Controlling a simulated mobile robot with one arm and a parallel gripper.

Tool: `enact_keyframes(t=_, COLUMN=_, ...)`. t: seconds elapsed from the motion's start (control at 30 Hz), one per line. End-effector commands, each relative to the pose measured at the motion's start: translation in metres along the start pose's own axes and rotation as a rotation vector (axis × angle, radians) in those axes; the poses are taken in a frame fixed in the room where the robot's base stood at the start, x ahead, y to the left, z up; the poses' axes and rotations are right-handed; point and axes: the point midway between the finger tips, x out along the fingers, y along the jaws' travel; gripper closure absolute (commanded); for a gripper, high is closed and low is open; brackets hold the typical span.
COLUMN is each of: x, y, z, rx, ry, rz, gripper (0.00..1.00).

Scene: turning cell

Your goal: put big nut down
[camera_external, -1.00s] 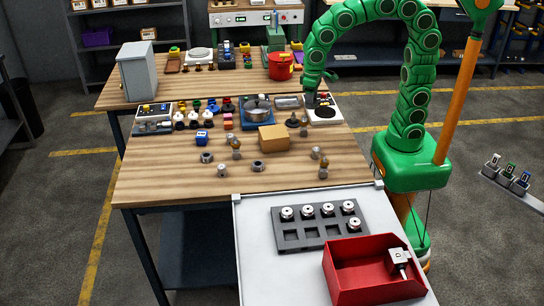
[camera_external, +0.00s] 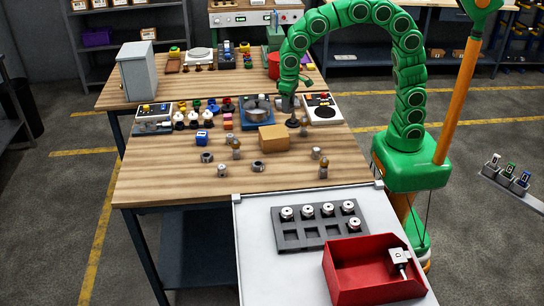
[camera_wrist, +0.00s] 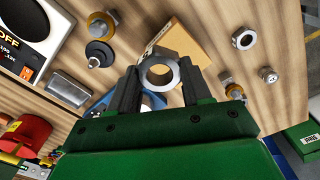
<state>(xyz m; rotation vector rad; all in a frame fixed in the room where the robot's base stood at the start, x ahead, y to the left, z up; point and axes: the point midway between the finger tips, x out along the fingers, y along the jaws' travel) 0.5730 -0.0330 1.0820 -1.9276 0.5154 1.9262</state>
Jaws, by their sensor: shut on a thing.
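My gripper (camera_external: 287,98) hangs above the far right part of the near wooden table, just right of the blue tray. In the wrist view my gripper (camera_wrist: 160,72) is shut on the big nut (camera_wrist: 158,57), a shiny metal ring with a round hole. The nut sits between both fingertips, in the air above the table. In the external view I cannot make the held nut out clearly. The cardboard box (camera_wrist: 197,40) appears behind the nut in the wrist view.
A loose nut (camera_external: 258,166) lies at the front. The table's left front is clear.

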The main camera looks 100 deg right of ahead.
Motion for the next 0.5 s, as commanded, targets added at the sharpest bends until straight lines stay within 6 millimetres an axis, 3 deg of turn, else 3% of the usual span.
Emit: enact_keyframes(t=0.5, x=0.051, y=-0.021, z=-0.042, rx=0.000, ry=-0.001, rz=0.001, gripper=0.89)
